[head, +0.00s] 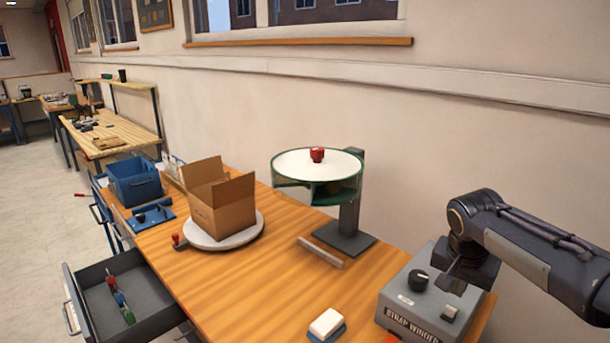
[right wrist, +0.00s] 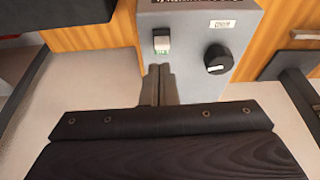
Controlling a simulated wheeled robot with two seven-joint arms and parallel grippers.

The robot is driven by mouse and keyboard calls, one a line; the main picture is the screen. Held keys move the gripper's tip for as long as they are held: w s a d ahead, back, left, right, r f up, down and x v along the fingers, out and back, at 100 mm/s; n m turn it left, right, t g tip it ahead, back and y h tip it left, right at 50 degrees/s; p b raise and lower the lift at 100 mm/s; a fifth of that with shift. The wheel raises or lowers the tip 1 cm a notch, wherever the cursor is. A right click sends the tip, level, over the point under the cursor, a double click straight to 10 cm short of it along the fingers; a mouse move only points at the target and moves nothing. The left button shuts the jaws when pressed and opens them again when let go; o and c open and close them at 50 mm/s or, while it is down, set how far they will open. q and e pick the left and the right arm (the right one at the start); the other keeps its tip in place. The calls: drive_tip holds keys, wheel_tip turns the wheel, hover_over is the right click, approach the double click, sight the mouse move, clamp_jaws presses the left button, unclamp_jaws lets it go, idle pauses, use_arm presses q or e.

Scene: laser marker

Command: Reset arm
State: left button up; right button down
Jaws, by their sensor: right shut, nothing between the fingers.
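My right arm comes in from the right in the head view. Its gripper (head: 448,281) is shut and empty, pointing down over the grey strap winder box (head: 398,318). The box carries a black round knob (head: 418,280) and a small light rocker switch (head: 449,313). In the right wrist view the closed fingertips (right wrist: 160,72) lie over the box's top face, just short of the switch (right wrist: 161,45), with the knob (right wrist: 217,60) to their right. I cannot tell whether the fingers touch the box. My left gripper is not in view.
An open cardboard box (head: 222,208) stands on a white round turntable (head: 216,236). A green-rimmed wheel (head: 330,162) on a stand is behind. A white block (head: 326,322) lies at the front. A drawer (head: 105,298) stands open at left. The mid-table is mostly free.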

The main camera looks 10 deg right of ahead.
drive_tip(key=s+a+f+n+t+y, duration=0.1)
drive_tip(key=s+a+f+n+y, duration=0.2)
drive_tip(key=s+a, duration=0.4)
drive_tip(key=s+a+f+n+t+y, duration=0.2)
drive_tip(key=s+a+n, duration=0.3)
drive_tip(key=s, duration=1)
drive_tip(key=a+f+y, duration=0.1)
drive_tip(key=a, duration=0.2)
drive_tip(key=shift+s+a, duration=0.25)
drive_tip(key=shift+a, duration=0.05)
